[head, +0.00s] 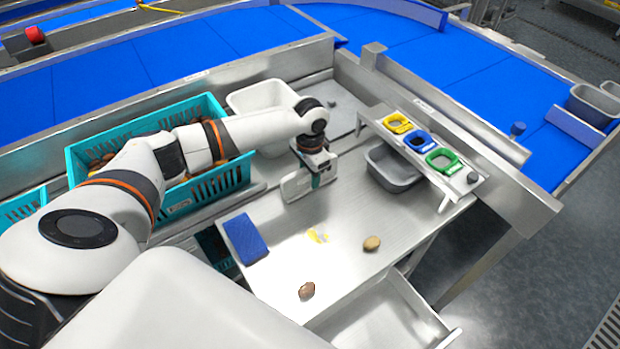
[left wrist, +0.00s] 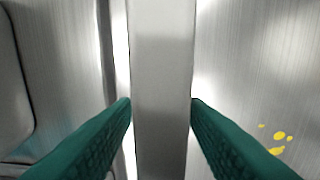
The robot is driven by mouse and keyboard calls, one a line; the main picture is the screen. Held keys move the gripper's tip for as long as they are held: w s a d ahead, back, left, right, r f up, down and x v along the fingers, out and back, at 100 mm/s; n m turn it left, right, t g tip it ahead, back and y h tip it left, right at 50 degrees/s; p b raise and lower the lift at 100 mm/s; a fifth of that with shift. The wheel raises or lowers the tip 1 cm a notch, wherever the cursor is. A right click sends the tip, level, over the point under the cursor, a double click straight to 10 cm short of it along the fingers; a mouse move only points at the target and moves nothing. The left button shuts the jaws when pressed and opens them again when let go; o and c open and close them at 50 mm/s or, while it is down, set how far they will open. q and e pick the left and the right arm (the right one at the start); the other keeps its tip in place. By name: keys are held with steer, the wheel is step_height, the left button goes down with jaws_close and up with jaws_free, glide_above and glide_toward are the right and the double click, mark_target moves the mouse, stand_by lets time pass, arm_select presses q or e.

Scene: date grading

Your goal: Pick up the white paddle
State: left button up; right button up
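The white paddle (head: 296,186) is a pale flat piece just below my left gripper (head: 318,172), over the steel table. In the left wrist view its pale bar (left wrist: 162,90) runs from top to bottom between the two teal fingers of my left gripper (left wrist: 161,100). Both fingertips meet the bar's long edges, so the gripper looks shut on it. Whether the paddle is clear of the table I cannot tell. My right gripper is not in view.
A blue sponge-like block (head: 245,238), yellow bits (head: 317,236) and two brown dates (head: 371,243) (head: 307,290) lie on the table (head: 340,215). A grey bin (head: 394,168) stands under a rack with yellow, blue and green frames (head: 443,159). A teal crate (head: 205,185) and white tub (head: 262,97) stand behind.

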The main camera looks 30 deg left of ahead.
arm_select(q)
jaws_close()
steer(key=shift+r, duration=0.15)
step_height(320, 180, up, 10)
steer(key=shift+f, duration=0.1)
stand_by(0.4)
